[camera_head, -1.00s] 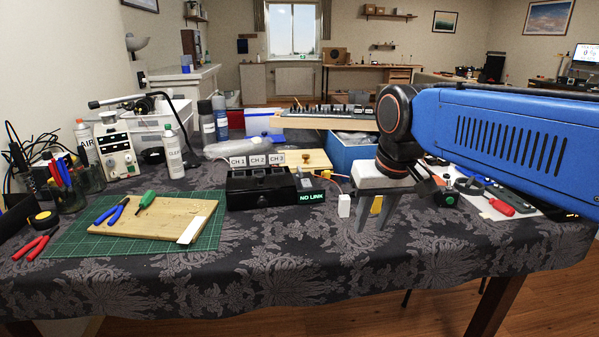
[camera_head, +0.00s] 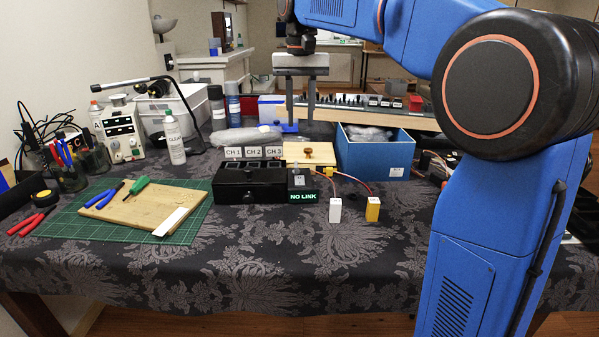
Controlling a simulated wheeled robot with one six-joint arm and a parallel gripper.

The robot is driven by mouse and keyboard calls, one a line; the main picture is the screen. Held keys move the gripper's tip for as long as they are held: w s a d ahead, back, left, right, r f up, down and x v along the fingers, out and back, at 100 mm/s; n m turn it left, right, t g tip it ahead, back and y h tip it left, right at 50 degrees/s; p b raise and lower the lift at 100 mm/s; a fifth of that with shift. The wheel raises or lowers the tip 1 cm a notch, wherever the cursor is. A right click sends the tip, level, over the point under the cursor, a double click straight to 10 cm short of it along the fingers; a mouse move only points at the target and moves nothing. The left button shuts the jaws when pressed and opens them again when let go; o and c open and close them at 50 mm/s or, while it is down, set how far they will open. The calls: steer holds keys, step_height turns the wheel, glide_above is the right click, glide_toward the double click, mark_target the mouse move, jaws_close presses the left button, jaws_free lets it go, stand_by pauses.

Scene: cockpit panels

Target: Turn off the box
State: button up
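A black box (camera_head: 250,188) with several dark switches along its top sits mid-table. Labels CH 1, CH 2 and CH 3 (camera_head: 254,153) stand behind it. A smaller dark unit (camera_head: 300,180) joins its right side, with a lit green "NO LINK" display (camera_head: 303,197). The positions of the switches are too small to tell. My gripper (camera_head: 301,124) points down above the back of the table, behind and a little right of the box. Its two fingers are apart with nothing visible between them.
A white connector (camera_head: 335,210) and a yellow connector (camera_head: 373,209) lie right of the box, with cables. A blue bin (camera_head: 375,155) and a wooden board with a brown knob (camera_head: 309,153) are behind. A cutting board (camera_head: 145,207) with tools lies left. The front cloth is clear.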

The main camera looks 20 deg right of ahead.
mark_target(300, 182)
step_height(300, 182, down, 17)
steer(key=shift+w+f, duration=0.1)
steer(key=shift+f, duration=0.05)
stand_by(0.5)
